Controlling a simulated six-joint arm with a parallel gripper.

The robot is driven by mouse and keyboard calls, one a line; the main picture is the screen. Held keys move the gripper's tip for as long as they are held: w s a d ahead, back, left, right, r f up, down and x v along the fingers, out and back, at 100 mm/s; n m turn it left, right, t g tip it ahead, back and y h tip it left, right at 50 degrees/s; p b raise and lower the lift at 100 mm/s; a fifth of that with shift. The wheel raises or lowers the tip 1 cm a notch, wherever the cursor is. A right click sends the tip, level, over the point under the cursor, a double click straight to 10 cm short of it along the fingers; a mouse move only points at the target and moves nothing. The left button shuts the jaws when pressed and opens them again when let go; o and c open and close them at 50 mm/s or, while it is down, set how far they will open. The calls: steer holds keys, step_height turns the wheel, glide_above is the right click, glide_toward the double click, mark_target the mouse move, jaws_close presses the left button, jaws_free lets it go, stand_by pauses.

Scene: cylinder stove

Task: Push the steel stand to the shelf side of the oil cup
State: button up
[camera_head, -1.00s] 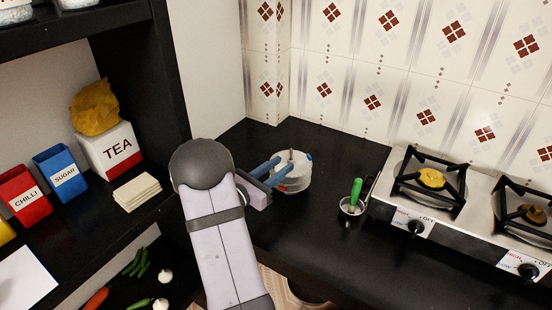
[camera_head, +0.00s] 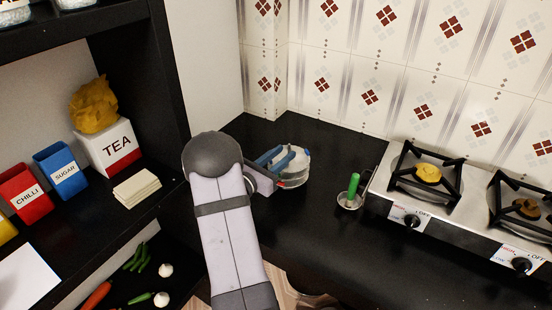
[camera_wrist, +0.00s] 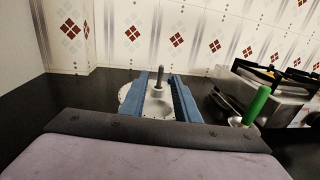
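The steel stand (camera_head: 297,178) is a round, shiny piece on the black counter, left of the oil cup (camera_head: 347,203). The oil cup is a small steel cup with a green-handled tool (camera_head: 354,184) in it. My gripper (camera_head: 281,155) is at the stand, its blue fingers apart and reaching over it. In the wrist view the stand's upright post (camera_wrist: 159,76) shows between the two fingers, and its round plate shows beneath and left of them. I cannot tell whether a finger touches the post. The green handle (camera_wrist: 257,104) is to the right in the wrist view; the cup is mostly hidden there.
The stove (camera_head: 412,210) with black burner grates is right of the oil cup. A dark shelf (camera_head: 160,205) with a tea box (camera_head: 108,145) and spice boxes is at the left. The tiled wall (camera_head: 370,70) closes the back. Counter between stand and cup is clear.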

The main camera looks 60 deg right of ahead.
mark_target(289, 150)
steer(key=shift+s+d+p, duration=0.15)
steer(key=shift+d+p, duration=0.05)
steer(key=shift+d, duration=0.75)
steer(key=shift+s+d+p, duration=0.1)
steer(key=shift+d+p, duration=0.05)
steer(key=shift+d, duration=0.8)
jaws_close()
